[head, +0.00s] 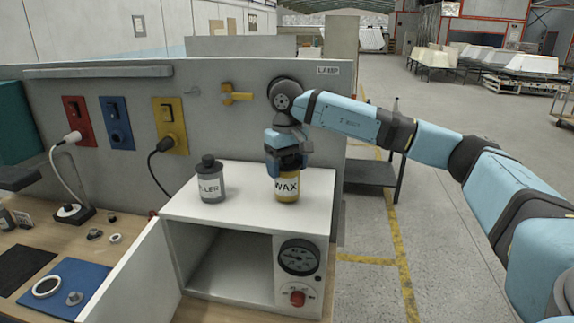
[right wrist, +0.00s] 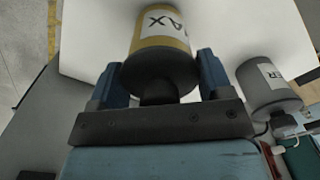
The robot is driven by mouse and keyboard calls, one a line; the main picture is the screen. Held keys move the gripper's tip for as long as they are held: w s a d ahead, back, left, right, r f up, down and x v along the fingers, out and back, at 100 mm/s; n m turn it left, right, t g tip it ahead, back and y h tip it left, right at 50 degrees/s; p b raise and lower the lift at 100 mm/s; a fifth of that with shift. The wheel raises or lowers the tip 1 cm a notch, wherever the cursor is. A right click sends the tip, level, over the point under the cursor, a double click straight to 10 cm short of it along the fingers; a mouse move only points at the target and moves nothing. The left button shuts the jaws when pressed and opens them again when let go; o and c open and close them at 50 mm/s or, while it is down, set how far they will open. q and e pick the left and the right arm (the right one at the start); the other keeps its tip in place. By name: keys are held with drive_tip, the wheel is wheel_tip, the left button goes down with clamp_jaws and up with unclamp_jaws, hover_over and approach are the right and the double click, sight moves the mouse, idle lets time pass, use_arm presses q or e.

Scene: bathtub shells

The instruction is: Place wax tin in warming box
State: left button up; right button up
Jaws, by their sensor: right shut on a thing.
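The wax tin (head: 287,188) is a yellow can with a white label reading WAX and a dark top. It stands upright on the right part of the white warming box's top (head: 248,174). My right gripper (head: 287,160) comes down over it from above and is shut on its upper part. In the right wrist view the tin (right wrist: 161,38) sits between the two blue fingers. The warming box door (head: 135,270) is swung open to the left, and the cavity (head: 232,262) looks empty. My left gripper is not in view.
A grey tin (head: 210,180) stands left of the wax tin on the box; it also shows in the right wrist view (right wrist: 268,88). A gauge (head: 299,257) and red knob (head: 297,298) are on the box front. A panel with switches (head: 118,122) stands behind.

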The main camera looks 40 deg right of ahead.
drive_tip(key=shift+f, duration=0.25)
drive_tip(key=shift+f, duration=0.2)
drive_tip(key=o, duration=1.5)
drive_tip(key=shift+o, duration=0.2)
